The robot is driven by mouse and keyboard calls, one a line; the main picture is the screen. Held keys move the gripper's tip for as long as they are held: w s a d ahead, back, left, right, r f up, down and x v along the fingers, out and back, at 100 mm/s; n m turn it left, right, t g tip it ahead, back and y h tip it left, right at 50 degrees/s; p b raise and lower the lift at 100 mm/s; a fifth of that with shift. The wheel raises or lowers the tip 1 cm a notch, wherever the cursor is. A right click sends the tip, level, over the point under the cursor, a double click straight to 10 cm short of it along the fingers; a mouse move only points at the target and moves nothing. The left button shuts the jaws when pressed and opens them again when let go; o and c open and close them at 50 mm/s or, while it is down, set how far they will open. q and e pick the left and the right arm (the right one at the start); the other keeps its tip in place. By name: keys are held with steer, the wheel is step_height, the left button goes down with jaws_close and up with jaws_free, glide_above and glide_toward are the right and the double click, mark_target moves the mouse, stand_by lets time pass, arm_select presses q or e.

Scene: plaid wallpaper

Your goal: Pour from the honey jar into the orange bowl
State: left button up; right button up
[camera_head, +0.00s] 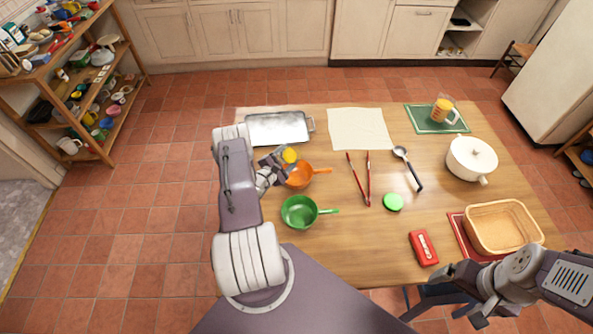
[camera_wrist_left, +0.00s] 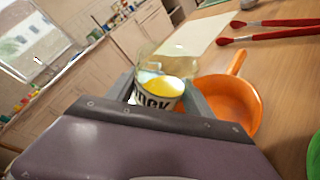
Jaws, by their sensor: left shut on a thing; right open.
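My left gripper (camera_head: 273,168) is shut on the honey jar (camera_head: 289,155), which shows a yellow top. In the left wrist view the jar (camera_wrist_left: 157,92) sits between the fingers, with dark lettering on a pale label. It is held beside the orange bowl (camera_head: 299,175), just behind its rim. I cannot tell how far the jar tilts, and no flow of honey shows. The bowl has a handle and also shows in the left wrist view (camera_wrist_left: 228,105). My right gripper (camera_head: 462,288) is open and empty near the table's front right edge.
A green bowl (camera_head: 299,212) stands in front of the orange one, and a metal tray (camera_head: 278,128) lies behind. Red tongs (camera_head: 367,185), a ladle (camera_head: 409,168), a green lid (camera_head: 393,202), a red box (camera_head: 423,248), a white pot (camera_head: 471,158) and a basket (camera_head: 503,227) lie to the right.

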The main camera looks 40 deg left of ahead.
mark_target(296, 146)
arm_select(q)
steer(key=shift+r+m+p, duration=0.2)
steer(key=shift+m+p, duration=0.2)
steer(key=shift+m, duration=0.2)
steer(key=shift+r+m+t+y, duration=0.4)
steer(key=shift+m+t+y, duration=0.1)
steer(key=shift+m, duration=0.2)
steer(key=shift+r+m, duration=0.15)
steer(key=shift+m, duration=0.15)
steer(key=shift+d+f+m+t+b, duration=0.1)
steer(key=shift+f+m+t+b, duration=0.35)
steer(key=shift+m+b, duration=0.3)
steer(key=shift+r+m+t, duration=0.35)
steer(key=shift+r+m, duration=0.1)
steer(key=shift+m, duration=0.3)
steer(key=shift+r+m+t, duration=0.3)
steer(key=shift+r+m, duration=0.05)
steer(key=shift+m, duration=0.35)
steer(key=shift+s+d+r+m+t+h+b, duration=0.1)
steer(key=shift+d+r+m+t+h+b, duration=0.2)
steer(key=shift+m, duration=0.75)
steer(key=shift+s+d+r+m+t+h+b, duration=0.2)
steer(key=shift+d+m+t, duration=0.25)
steer(key=shift+m, duration=0.55)
steer(key=shift+d+r+m+t+h+b, duration=0.25)
steer(key=shift+d+r+m+t, duration=0.1)
steer(key=shift+m, duration=0.7)
steer(key=shift+a+r+y, duration=0.1)
steer(key=shift+y, duration=0.15)
